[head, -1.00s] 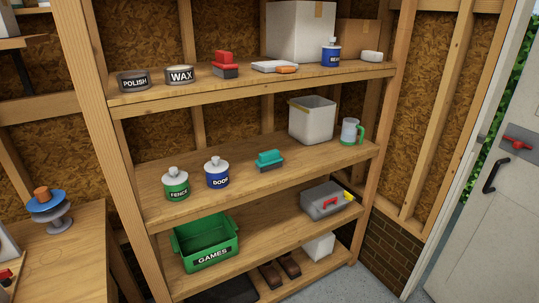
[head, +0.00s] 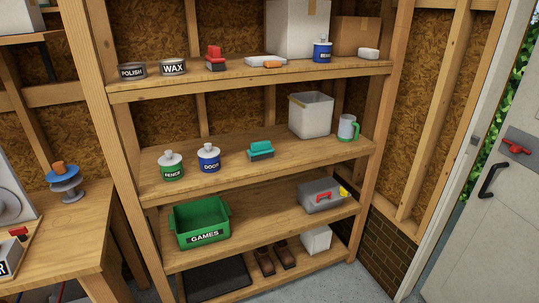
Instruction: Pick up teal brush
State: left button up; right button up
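The teal brush (head: 261,149) lies on the middle shelf (head: 290,150) in the head view, with a teal top and a dark grey lower part. It sits to the right of the blue DOOR can (head: 209,157) and to the left of the white bin (head: 310,115), apart from both. Nothing covers it. Neither of my grippers shows in the head view.
The green FENCE can (head: 171,165) stands at the shelf's left, and a clear mug with a green handle (head: 347,128) at its right. A red brush (head: 215,57) is on the shelf above. A green GAMES bin (head: 200,222) and grey toolbox (head: 321,195) are below. A workbench (head: 85,230) stands at left.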

aim_at(262, 150)
jog(key=i+l+u, duration=0.1)
jog(key=l, duration=0.45)
jog(key=i+l, duration=0.1)
jog(key=l, duration=0.4)
jog(key=i+l+u, duration=0.15)
jog(key=i+l, duration=0.2)
jog(key=i+l+u, duration=0.1)
jog(key=i+l, duration=0.25)
jog(key=l, duration=0.3)
